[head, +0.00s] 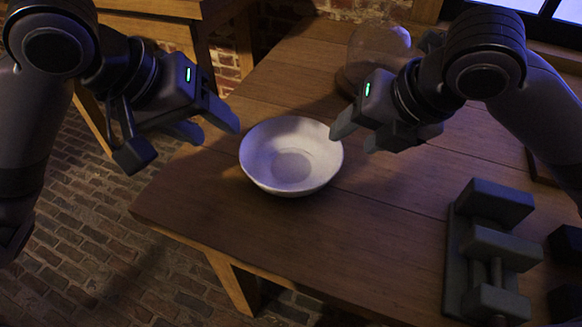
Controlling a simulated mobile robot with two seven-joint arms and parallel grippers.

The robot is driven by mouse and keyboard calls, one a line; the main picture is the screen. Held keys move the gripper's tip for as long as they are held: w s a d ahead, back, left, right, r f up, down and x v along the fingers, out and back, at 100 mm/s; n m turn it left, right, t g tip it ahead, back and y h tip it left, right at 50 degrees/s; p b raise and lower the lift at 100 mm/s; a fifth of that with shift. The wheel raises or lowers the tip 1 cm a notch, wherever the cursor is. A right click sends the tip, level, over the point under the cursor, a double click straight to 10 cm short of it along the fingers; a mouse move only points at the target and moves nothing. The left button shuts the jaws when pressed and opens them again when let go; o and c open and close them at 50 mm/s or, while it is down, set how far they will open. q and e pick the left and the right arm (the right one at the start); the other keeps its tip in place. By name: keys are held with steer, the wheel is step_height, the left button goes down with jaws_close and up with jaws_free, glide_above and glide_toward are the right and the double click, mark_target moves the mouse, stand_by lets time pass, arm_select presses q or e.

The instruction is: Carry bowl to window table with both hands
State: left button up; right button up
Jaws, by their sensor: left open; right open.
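A white, shallow round bowl (291,156) stands upright on the wooden table (370,235), near its left edge. It looks empty. My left gripper (212,126) is open and empty, to the left of the bowl, with its fingers pointing toward the rim. My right gripper (352,137) is open and empty at the bowl's right rim, fingers pointing left. I cannot tell whether its fingertip touches the rim or is just above it.
A glass dome (378,48) stands on the table behind my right gripper. A dark grey block-like device (490,255) sits at the right. A window (555,12) is at the top right. Another wooden table (165,22) is at the top left. The front of the table is clear.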

steer(key=shift+v, duration=1.95)
steer(key=shift+a, duration=0.1)
